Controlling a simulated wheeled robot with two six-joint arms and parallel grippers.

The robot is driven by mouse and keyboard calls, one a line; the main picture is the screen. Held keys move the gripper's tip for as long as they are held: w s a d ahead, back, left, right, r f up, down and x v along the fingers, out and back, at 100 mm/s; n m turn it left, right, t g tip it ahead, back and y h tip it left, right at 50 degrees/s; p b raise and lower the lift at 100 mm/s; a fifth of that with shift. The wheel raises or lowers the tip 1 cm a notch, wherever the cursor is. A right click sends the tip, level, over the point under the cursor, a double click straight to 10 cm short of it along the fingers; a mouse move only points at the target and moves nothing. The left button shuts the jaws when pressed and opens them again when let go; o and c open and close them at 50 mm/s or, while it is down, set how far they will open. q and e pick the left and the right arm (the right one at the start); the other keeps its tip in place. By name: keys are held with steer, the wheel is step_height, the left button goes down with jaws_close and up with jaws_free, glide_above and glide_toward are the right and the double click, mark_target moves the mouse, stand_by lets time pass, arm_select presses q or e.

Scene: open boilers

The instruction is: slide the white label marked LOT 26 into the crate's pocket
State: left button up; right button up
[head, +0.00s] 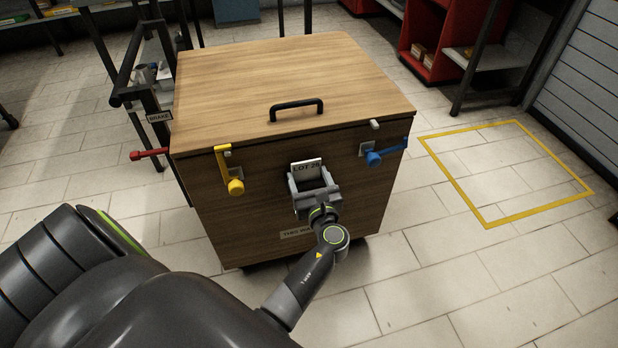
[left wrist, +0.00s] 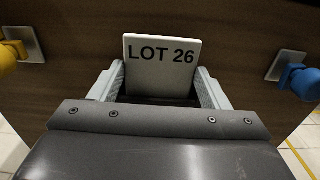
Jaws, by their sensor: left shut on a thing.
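The white label marked LOT 26 (head: 306,168) stands upright in front of the crate's front face, its text facing me. In the left wrist view the label (left wrist: 162,66) sits between the fingers, upright and nearly level. My left gripper (head: 314,188) is shut on the label by its side edges, close to the wooden crate (head: 225,205). The label's lower edge is partly hidden by the gripper. I cannot make out the pocket; the gripper and label may cover it. I cannot tell whether the label touches the crate. My right gripper is not in view.
A yellow latch (head: 235,186) is left of the gripper and a blue latch (head: 374,158) right of it. A black handle (head: 296,108) is on the lid. A red lever (head: 150,154) sticks out at left. Floor inside the yellow outline (head: 505,170) is clear.

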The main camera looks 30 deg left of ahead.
arm_select(q)
steer(key=shift+f+b, duration=0.55)
steer(key=shift+f, duration=0.2)
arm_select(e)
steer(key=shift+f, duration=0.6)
